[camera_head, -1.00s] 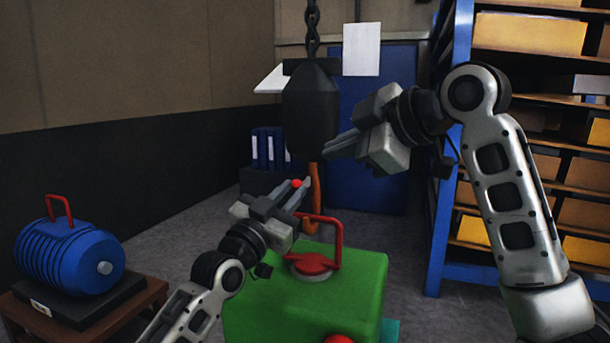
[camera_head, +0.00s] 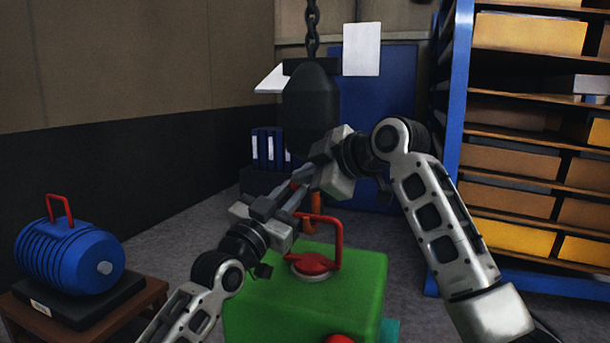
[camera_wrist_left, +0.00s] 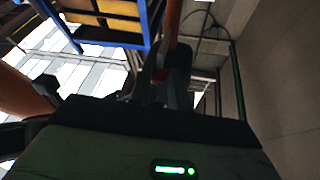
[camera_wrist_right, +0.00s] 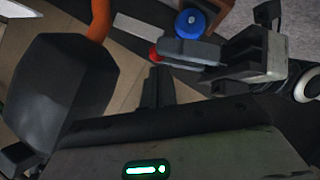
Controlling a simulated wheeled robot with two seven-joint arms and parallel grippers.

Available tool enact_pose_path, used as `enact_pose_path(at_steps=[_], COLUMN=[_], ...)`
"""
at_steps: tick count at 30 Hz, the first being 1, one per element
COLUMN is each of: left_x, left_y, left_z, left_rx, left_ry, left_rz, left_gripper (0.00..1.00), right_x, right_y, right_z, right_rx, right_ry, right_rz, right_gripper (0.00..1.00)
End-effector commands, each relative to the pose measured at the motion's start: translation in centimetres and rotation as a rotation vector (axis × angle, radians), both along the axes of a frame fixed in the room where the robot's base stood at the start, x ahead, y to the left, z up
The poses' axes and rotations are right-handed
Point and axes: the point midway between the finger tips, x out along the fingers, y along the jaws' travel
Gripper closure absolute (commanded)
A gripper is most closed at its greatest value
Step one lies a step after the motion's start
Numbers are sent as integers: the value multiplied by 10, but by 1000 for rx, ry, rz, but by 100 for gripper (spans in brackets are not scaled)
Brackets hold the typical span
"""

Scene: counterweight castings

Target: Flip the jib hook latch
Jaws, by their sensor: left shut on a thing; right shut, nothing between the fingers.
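The orange jib hook (camera_head: 314,212) hangs below the dark block (camera_head: 311,105), partly hidden by my grippers. A small red piece, apparently the latch tip (camera_head: 296,184), shows beside the hook. In the right wrist view the red tip (camera_wrist_right: 153,54) lies just beyond those fingertips. Whether they touch it, I cannot tell.
A green casting (camera_head: 350,285) with a red handle (camera_head: 339,240) stands below the hook. A blue ribbed casting (camera_head: 68,262) sits on a stand at left. Shelves (camera_head: 456,150) stand at right. A chain (camera_head: 312,30) rises from the dark block.

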Motion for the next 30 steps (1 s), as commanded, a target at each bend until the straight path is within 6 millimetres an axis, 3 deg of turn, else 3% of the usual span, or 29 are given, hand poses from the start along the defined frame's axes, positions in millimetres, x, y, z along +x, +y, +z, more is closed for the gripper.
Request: enact_pose_path(at_steps=[1,14,15,17,26,30], left_x=[2,1,1,1,0,-10], left_y=[-1,-1,-1,-1,0,6], left_z=[-11,-10,-10,-9,-5,-10], left_rx=[11,11,11,10,5,5], left_ry=[23,22,22,19,10,9], left_rz=[0,-1,-1,-2,0,-1], left_gripper=[100,100,75,59,59,59], right_x=[0,4,4,4,4,4], right_y=[0,0,-1,-1,0,0], right_z=[-1,-14,-14,-14,-12,-12], right_rx=[0,-21,-20,-21,-19,-19], right_ry=[0,-54,-53,-52,-56,-56], right_rz=[0,-3,-2,-3,-1,-1], right_gripper=[100,100,100,100,100,100])
